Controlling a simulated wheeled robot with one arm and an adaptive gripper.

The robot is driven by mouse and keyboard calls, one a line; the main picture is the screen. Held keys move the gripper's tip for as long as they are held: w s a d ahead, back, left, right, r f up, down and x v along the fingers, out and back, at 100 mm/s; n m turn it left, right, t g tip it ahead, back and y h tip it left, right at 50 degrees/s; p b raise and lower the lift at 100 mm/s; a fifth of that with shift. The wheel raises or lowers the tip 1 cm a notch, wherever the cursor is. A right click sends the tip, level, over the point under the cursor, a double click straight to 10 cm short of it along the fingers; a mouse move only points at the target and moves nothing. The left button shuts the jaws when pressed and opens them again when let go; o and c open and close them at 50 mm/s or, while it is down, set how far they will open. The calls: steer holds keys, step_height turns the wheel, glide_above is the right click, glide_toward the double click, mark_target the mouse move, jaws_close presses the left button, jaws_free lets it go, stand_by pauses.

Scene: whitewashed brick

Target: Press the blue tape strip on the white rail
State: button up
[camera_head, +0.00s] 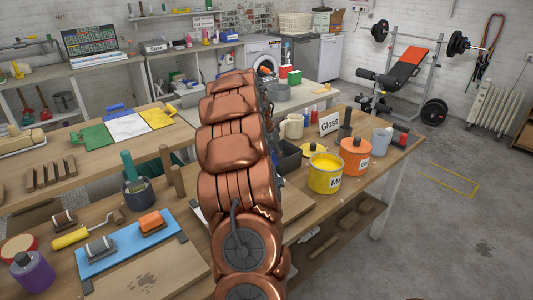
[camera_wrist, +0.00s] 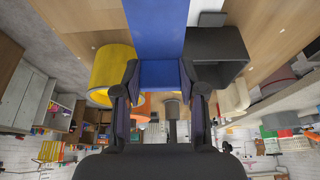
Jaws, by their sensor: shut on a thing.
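In the wrist view my gripper (camera_wrist: 158,82) has its two dark fingers on either side of a dark blue piece (camera_wrist: 158,72), closed on it.
On the wooden bench stand a yellow can (camera_head: 325,173), an orange can (camera_head: 355,156), a "Gloss" sign (camera_head: 329,124) and a dark box (camera_head: 287,156). A blue mat (camera_head: 107,253) bears blocks at left. A white sheet (camera_head: 127,127) lies on the left bench.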

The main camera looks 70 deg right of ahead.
steer(key=shift+a+f+b, duration=0.1)
steer(key=shift+b, duration=0.45)
steer(key=shift+f, duration=0.2)
steer(key=shift+f+b, duration=2.45)
steer(key=shift+f, duration=1.35)
steer(key=shift+f, duration=0.15)
steer(key=o, duration=0.9)
steer(key=v, duration=1.2)
steer(key=shift+w, duration=0.1)
